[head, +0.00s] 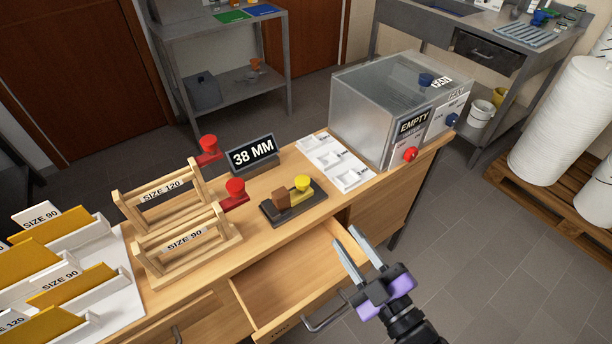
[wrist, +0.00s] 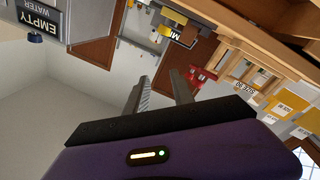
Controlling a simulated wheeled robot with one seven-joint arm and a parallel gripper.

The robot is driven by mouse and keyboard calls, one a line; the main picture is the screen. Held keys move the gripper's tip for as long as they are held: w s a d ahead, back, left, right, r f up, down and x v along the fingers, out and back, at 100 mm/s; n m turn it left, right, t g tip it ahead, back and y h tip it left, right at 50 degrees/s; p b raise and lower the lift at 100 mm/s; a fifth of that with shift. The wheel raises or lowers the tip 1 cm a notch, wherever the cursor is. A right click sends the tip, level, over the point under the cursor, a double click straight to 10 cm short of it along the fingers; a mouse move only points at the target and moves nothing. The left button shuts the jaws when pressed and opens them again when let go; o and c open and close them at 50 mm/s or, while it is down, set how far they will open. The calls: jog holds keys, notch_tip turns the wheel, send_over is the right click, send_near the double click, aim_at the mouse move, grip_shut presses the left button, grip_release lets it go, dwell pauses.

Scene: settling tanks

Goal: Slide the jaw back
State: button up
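A small dark fixture (head: 294,209) lies on the bench top, with a brown block (head: 281,199) and a yellow knob (head: 302,183) on it. It seems to be the one with the jaw; I cannot tell which part is the jaw. The yellow knob also shows upside down at the top of the wrist view (wrist: 175,16). My gripper (head: 344,236) is open and empty, to the right and front of the fixture, over the open drawer's right side. Its two fingers are apart in the wrist view (wrist: 160,77). Nothing touches the fixture.
An open, empty drawer (head: 290,275) juts out below the fixture. A "38 MM" sign (head: 253,152) stands behind. Wooden racks (head: 185,240) and red-knobbed pieces (head: 235,190) stand left. A white compartment tray (head: 335,160) and a clear-topped "EMPTY" tank (head: 380,110) stand right.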

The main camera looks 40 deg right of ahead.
jog(key=w+d+r+n+p, duration=0.1)
jog(key=w+d+n+p, duration=0.25)
jog(key=w+n, duration=0.45)
jog(key=n+y+b, duration=0.1)
jog(key=n+y, duration=0.1)
jog(key=n, duration=0.2)
send_near(307, 188)
jog(key=w, duration=0.2)
jog(key=shift+g, duration=0.3)
jog(key=shift+w+a+r+p, duration=0.1)
jog(key=shift+w+r+p, duration=0.1)
jog(key=shift+w, duration=1.85)
jog(key=shift+w+r+p, duration=0.1)
jog(key=shift+w+r, duration=0.1)
jog(key=shift+w, duration=1.85)
grip_shut()
jog(key=shift+f, duration=0.1)
